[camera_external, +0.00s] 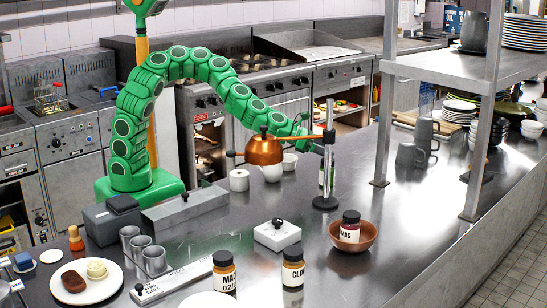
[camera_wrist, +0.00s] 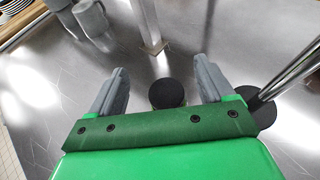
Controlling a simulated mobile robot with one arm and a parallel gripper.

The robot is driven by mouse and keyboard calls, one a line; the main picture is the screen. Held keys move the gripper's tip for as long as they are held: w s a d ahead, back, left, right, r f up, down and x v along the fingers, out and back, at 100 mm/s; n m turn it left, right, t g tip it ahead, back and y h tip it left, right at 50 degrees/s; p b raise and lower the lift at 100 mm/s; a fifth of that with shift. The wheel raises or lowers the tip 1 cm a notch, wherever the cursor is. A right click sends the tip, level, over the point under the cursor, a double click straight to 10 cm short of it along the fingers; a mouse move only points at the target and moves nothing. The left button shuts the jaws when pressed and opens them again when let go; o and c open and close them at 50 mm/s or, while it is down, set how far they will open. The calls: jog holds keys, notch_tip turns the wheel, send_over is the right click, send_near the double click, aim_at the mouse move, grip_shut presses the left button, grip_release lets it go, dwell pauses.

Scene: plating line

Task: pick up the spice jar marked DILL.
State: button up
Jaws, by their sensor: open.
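My gripper (camera_wrist: 161,75) is open, with its two grey fingers apart in the wrist view. Between them, nearer the palm, shows the round black lid of a jar (camera_wrist: 166,92); a sliver of yellow-green shows below it, and both fingers look clear of it. In the external view, a jar (camera_external: 321,178) stands upright on the counter below the arm's end, partly hidden by a metal pole. Its label is unreadable, so I cannot tell whether it is the DILL one. Other jars read MAC (camera_external: 223,272), CLO (camera_external: 292,268) and MAC (camera_external: 350,228).
The pole stand (camera_external: 326,202) with its black base is close to the jar. A copper dome (camera_external: 264,150) is on the stand's side arm. A wooden bowl (camera_external: 366,242) holds one MAC jar. Grey mugs (camera_external: 410,155) and a shelf post (camera_external: 380,160) are to the right.

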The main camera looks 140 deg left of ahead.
aim_at(332, 164)
jog(key=shift+w+d+f, duration=0.1)
jog(key=shift+f, duration=2.65)
jog(key=shift+x, duration=1.4)
jog(key=shift+r, duration=0.2)
jog(key=c, duration=1.2)
jog(key=shift+r, duration=0.1)
